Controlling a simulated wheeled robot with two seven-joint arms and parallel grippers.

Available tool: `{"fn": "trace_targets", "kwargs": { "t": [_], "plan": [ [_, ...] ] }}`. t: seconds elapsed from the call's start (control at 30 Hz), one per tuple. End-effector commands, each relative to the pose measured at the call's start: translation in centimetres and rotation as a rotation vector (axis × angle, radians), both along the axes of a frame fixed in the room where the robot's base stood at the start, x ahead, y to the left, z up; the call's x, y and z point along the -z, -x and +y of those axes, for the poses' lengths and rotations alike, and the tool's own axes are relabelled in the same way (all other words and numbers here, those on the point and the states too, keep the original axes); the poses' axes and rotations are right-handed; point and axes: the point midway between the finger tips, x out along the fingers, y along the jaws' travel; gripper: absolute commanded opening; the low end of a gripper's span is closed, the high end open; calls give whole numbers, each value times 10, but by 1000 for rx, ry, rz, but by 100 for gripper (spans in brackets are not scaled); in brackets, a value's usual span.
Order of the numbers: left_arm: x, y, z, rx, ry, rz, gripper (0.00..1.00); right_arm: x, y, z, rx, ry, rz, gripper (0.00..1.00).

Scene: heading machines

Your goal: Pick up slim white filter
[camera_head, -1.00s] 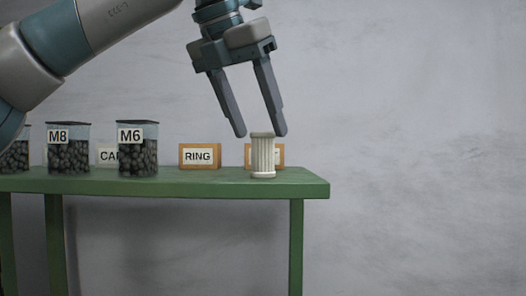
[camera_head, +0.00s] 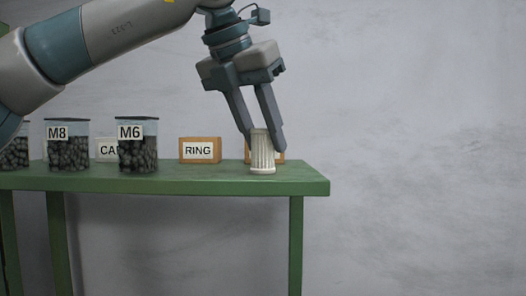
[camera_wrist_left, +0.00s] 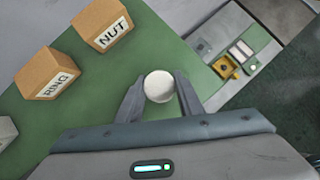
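The slim white filter (camera_head: 262,157) is a ribbed upright cylinder with a wider base, standing on the green table near its right end. In the left wrist view its round white top (camera_wrist_left: 159,86) sits between the two fingers. My left gripper (camera_head: 266,146) comes down from above at a slant, one finger on each side of the filter's upper part. The fingers look closed against it, and one covers part of its right upper edge. The filter's base still appears to rest on the table. My right gripper is in neither view.
The green table (camera_head: 200,186) ends just right of the filter. The RING block (camera_head: 200,150) stands to its left, and the NUT block (camera_wrist_left: 104,26) behind it. The M6 jar (camera_head: 138,150) and M8 jar (camera_head: 68,150) stand further left. A machine (camera_wrist_left: 235,60) shows beyond the table edge.

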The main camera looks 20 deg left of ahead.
Motion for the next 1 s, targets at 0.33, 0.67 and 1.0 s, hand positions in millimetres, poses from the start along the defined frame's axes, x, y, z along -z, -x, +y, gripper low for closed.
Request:
{"fn": "trace_targets", "kwargs": {
  "t": [0.33, 0.67, 1.0],
  "plan": [
    [0, 0, 0, 0, 0, 0, 11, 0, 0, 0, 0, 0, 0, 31],
    [-14, 0, -1, -1, 1, -2, 11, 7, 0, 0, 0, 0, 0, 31],
    [-52, 13, -23, 2, -2, -3, 11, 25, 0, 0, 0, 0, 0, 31]
  ]
}}
